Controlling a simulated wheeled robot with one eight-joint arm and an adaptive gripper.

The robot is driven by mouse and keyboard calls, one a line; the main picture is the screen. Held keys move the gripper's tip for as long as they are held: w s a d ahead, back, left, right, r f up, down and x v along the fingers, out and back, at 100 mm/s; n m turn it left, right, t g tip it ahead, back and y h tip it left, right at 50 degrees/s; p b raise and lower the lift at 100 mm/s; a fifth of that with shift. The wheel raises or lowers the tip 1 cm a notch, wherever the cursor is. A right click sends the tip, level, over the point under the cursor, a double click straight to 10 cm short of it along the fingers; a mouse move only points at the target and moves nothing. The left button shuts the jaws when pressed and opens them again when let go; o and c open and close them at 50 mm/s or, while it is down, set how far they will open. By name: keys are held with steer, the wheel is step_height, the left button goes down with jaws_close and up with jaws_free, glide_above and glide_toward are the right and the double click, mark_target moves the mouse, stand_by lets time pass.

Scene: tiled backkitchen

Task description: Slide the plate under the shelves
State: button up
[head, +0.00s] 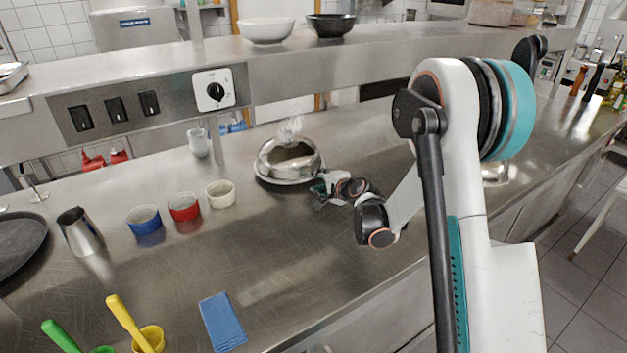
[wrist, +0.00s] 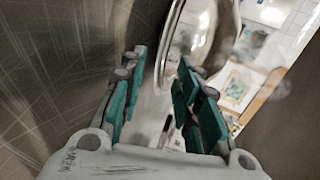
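A round silver metal plate (head: 287,180) lies on the steel counter, slightly right of the shelf post. A shiny metal bowl or dome stands on it, with a clear, glass-like shape at its top. In the wrist view the rim of the plate (wrist: 164,72) shows just ahead of the fingertips. My gripper (head: 322,187) is low over the counter at the plate's right front edge. In the wrist view its teal fingers (wrist: 161,60) are apart; I cannot tell if they touch the rim. The steel shelves (head: 330,62) run above the counter behind the plate.
Blue (head: 145,221), red (head: 184,207) and cream (head: 220,194) ramekins stand left of the plate. A metal jug (head: 79,232), a dark round tray (head: 18,245) and a blue cloth-like item (head: 222,322) are farther off. A shelf post (head: 215,140) and a glass (head: 199,143) stand behind.

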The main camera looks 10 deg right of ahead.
steer(key=v, duration=0.7)
steer(key=shift+s, duration=0.25)
steer(key=shift+r, duration=0.15)
steer(key=s+a+r+n+g, duration=0.4)
steer(key=s+r+n, duration=0.5)
steer(key=s, duration=0.7)
steer(key=s+n+g+h, duration=0.2)
steer(key=s+n, duration=0.3)
steer(key=s, duration=1.6)
steer(key=shift+s+d+r+n+h, duration=0.2)
steer(key=shift+s+r+n+h, duration=0.25)
steer(key=shift+h, duration=0.45)
